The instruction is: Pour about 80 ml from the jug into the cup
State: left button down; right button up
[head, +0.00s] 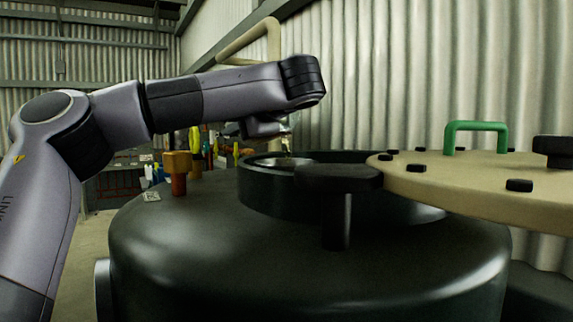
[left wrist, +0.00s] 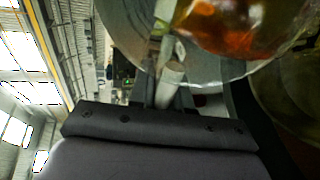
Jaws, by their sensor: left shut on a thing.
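My left gripper (head: 283,134) reaches in over the open mouth of a dark tank in the head view. In the left wrist view my left gripper (left wrist: 166,88) is shut on a pale, handle-like part of a clear vessel (left wrist: 200,68), which looks like the jug. Orange-red contents (left wrist: 245,22) show through its clear wall; how much is in it I cannot tell. In the head view the vessel is mostly hidden or too small to make out. I cannot pick out the cup with certainty. My right gripper is not in view.
The dark tank (head: 310,265) fills the middle, with a raised round rim (head: 262,190). Its tan lid (head: 470,185) with a green handle (head: 476,126) stands swung out to the right. An orange-brown fitting (head: 178,172) stands on the tank's left. A cluttered shelf is behind.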

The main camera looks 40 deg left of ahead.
pick_arm(q)
jog(key=shift+d+f+y+b, duration=0.2)
jog(key=shift+y+b, duration=0.4)
jog(key=shift+b, duration=0.4)
dwell(0.4)
jog(key=r+h+p, duration=0.1)
jog(key=p, duration=0.2)
jog(key=h+p, duration=0.1)
jog(key=p, duration=0.2)
jog(key=shift+a+r+h, duration=0.35)
jog(key=shift+r+h, duration=0.05)
jog(key=shift+f, duration=0.4)
jog(key=shift+r+h, duration=0.2)
jog(key=shift+h, duration=0.1)
jog(key=h+p, duration=0.1)
jog(key=p, duration=0.2)
jog(key=shift+a+r, duration=0.1)
jog(key=shift+r, duration=0.25)
jog(key=shift+f+g+h+p, duration=0.1)
jog(key=shift+g+h+p, duration=0.2)
jog(key=shift+h+p, duration=0.4)
jog(key=shift+f+h, duration=0.1)
jog(key=shift+h, duration=0.3)
